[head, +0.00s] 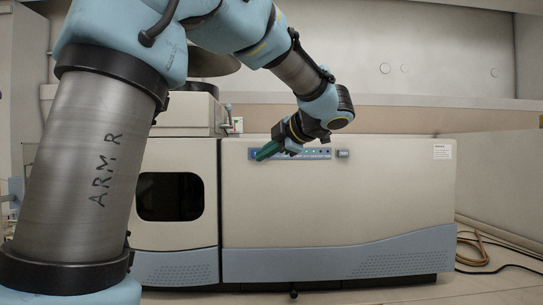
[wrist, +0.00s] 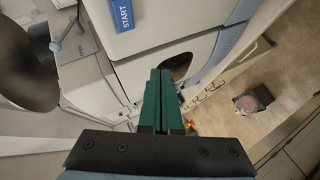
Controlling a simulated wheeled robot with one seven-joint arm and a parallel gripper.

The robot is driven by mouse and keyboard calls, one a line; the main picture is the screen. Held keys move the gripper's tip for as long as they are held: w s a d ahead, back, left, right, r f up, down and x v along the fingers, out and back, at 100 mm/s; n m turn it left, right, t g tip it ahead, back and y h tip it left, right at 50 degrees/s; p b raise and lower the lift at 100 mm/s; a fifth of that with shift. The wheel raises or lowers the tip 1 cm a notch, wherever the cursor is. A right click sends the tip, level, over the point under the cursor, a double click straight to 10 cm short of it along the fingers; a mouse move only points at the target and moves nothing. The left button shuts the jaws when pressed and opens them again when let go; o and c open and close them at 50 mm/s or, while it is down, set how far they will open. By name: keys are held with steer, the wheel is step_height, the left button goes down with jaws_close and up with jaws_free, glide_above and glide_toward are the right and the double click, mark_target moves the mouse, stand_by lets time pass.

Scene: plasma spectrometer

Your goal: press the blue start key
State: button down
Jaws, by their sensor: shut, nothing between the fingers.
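The blue start key (wrist: 122,14), with START in white letters, shows at the top of the wrist view on the pale front of the spectrometer (head: 380,190). My gripper (wrist: 161,72) has green fingers that are shut together with nothing between them. In the wrist view the fingertips lie below and to the right of the key in the picture, apart from it. In the head view my gripper (head: 260,156) is at the left end of the blue control strip (head: 318,154) and covers part of it. I cannot tell the gap to the panel there.
A dark window (head: 170,197) is in the left part of the machine's front. Small lights and a grey switch (head: 343,154) sit to the right along the strip. Hoses and cables (head: 480,250) lie on the right. A dark round duct (wrist: 25,65) shows at left in the wrist view.

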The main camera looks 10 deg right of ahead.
steer(key=shift+s+d, duration=0.1)
steer(key=shift+s, duration=0.1)
steer(key=shift+w, duration=0.1)
steer(key=w+d+p, duration=0.1)
steer(key=w+p, duration=0.2)
steer(key=w, duration=0.5)
steer(key=shift+w+d, duration=0.3)
steer(key=shift+w+p, duration=0.1)
steer(key=shift+p, duration=0.2)
stand_by(1.7)
steer(key=shift+w+d, duration=0.1)
steer(key=shift+w, duration=0.2)
